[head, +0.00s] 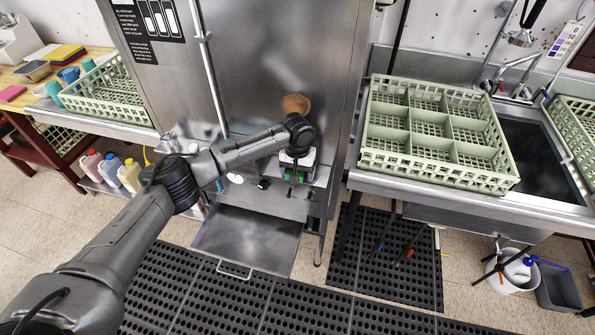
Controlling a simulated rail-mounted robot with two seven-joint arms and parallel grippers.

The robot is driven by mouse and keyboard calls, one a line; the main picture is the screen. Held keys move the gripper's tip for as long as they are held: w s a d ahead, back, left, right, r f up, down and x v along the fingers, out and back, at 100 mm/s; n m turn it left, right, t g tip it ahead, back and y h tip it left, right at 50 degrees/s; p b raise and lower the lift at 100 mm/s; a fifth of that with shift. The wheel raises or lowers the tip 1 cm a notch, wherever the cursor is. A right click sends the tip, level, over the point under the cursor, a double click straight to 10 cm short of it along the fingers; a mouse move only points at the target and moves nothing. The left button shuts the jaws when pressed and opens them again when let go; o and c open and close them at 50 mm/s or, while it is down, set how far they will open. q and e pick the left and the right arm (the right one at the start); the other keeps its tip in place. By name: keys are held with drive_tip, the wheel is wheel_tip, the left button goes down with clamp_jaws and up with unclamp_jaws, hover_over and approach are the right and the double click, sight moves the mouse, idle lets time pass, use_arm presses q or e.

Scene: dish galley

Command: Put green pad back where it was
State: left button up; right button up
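My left arm reaches in from the left to the front of the steel dish machine. Its gripper (293,178) points down at a small white-topped unit (285,157) low on the machine's front. A small green patch (301,174), which may be the green pad, shows at the gripper fingers. The fingers are dark, small and partly hidden, so I cannot tell whether they are open or shut on it. My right gripper is not in view.
An open steel drawer (245,240) juts out below the gripper. A green dish rack (435,135) stands on the right counter beside the sink (540,160). Another rack (105,95) is at left. Black mats (385,265) cover the floor; a white bucket (505,270) stands at right.

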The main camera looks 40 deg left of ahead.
use_arm(q)
drive_tip(key=shift+s+a+f, duration=0.15)
drive_tip(key=shift+a+f, duration=0.1)
drive_tip(key=shift+f, duration=0.2)
drive_tip(key=shift+s+a+f, duration=0.15)
drive_tip(key=shift+a+f, duration=0.1)
drive_tip(key=shift+f, duration=0.2)
drive_tip(key=shift+w+r+b, duration=0.1)
drive_tip(key=shift+r+b, duration=0.3)
drive_tip(key=shift+b, duration=0.15)
wheel_tip(320, 180, up, 12)
drive_tip(key=p, duration=0.1)
drive_tip(key=s+d+f+m+t+h, duration=0.1)
drive_tip(key=s+d+f+m, duration=0.3)
drive_tip(key=s+d+f, duration=0.5)
drive_tip(key=s+d+f+m, duration=0.3)
drive_tip(key=s+d+f, duration=0.3)
drive_tip(key=d+f, duration=0.5)
drive_tip(key=s+d+f+t+h, duration=0.1)
drive_tip(key=s+d+f+t, duration=0.1)
drive_tip(key=s, duration=1.1)
drive_tip(key=s+a+r+y, duration=0.1)
drive_tip(key=s+a, duration=0.4)
drive_tip(key=s, duration=0.6)
drive_tip(key=shift+s+a+r+y, duration=0.2)
drive_tip(key=shift+r+y, duration=0.15)
drive_tip(key=shift+y, duration=0.15)
